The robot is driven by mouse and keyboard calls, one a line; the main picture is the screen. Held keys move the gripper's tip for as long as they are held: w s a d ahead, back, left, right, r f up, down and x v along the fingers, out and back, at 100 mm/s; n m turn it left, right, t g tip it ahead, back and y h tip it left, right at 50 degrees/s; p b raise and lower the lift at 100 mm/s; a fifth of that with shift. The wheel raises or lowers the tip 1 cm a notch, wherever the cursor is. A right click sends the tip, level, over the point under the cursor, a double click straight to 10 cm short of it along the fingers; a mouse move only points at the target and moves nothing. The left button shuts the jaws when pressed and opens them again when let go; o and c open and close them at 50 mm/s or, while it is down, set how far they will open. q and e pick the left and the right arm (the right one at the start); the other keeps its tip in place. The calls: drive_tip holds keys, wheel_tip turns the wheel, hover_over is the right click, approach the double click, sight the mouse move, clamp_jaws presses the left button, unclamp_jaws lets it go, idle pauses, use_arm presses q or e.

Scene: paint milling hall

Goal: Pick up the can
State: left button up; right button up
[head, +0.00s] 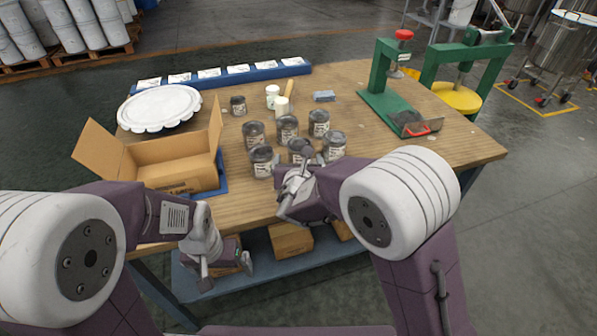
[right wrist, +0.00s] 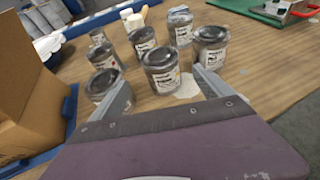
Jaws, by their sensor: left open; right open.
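Several grey metal cans with dark lids and pale labels stand upright in a cluster on the wooden table. The front middle can (head: 296,146) is partly hidden by my right gripper (head: 292,160). In the right wrist view this can (right wrist: 161,72) stands ahead, between the lines of the two open fingers (right wrist: 165,92), with no grip on it. The front left can (head: 261,160) stands beside the left finger, and the front right can (head: 334,147) is to the right. My left gripper (head: 226,270) is open and empty, low in front of the table edge.
An open cardboard box (head: 182,158) stands at the left on a blue mat. A green press (head: 388,75) stands at the right. White containers (head: 272,94) and a blue sample rack (head: 210,77) are behind. Bare table lies right of the cans.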

sight(299, 149)
drive_tip(key=x, duration=0.2)
drive_tip(key=shift+w+d, duration=0.1)
drive_tip(key=shift+w, duration=0.2)
drive_tip(key=x, duration=0.6)
drive_tip(key=shift+w+f, duration=0.15)
drive_tip(key=shift+w, duration=0.15)
drive_tip(key=shift+s, duration=0.1)
drive_tip(key=c, duration=1.8)
